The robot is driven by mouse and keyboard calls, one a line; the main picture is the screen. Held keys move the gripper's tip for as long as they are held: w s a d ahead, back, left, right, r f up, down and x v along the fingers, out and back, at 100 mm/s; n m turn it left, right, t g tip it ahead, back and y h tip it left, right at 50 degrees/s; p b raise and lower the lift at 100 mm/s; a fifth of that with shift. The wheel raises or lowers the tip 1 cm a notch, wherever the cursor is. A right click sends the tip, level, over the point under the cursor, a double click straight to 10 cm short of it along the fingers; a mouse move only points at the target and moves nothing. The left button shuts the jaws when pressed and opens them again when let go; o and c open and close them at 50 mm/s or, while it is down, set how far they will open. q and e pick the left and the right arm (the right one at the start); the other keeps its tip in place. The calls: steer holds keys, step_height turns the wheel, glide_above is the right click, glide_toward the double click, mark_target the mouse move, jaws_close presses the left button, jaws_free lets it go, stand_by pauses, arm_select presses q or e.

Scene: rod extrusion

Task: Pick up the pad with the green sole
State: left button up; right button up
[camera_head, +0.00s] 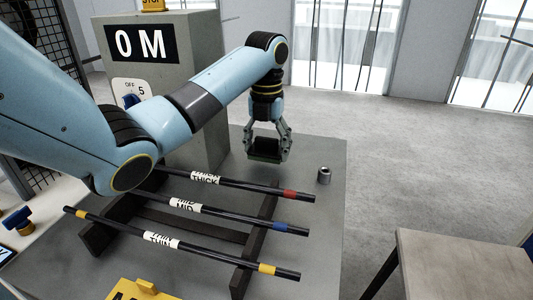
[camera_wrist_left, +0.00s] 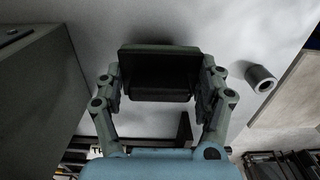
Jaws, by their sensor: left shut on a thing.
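My left gripper (camera_head: 267,142) is shut on a dark block-like pad (camera_head: 265,150), held between its two fingers above the grey table's far part. In the left wrist view the pad (camera_wrist_left: 158,74) sits between the fingertips (camera_wrist_left: 158,85), with a wider, dull greenish plate along its far edge and a dark block nearer me. Whether that plate is the green sole is hard to tell in this light. The pad seems clear of the table surface. My right gripper is not in view.
Three black rods, marked thick (camera_head: 240,186), mid (camera_head: 235,214) and thin (camera_head: 215,253), lie across a dark rack. A small metal cylinder (camera_head: 324,176) stands right of the gripper. A grey block with a "0 M" sign (camera_head: 140,43) stands behind. A wooden table (camera_head: 460,265) is at lower right.

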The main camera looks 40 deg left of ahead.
arm_select(q)
steer(key=s+d+r, duration=0.1)
steer(key=s+r, duration=0.1)
steer(key=s+d+r+p, duration=0.1)
steer(key=r, duration=0.1)
steer(key=shift+s+d, duration=0.1)
steer(key=shift+d, duration=0.25)
steer(key=s+d+r+p, duration=0.4)
steer(key=s+p, duration=0.1)
steer(key=p, duration=0.2)
steer(key=shift+s+d+r, duration=0.25)
steer(key=shift+s+d, duration=0.1)
steer(key=shift+d, duration=0.05)
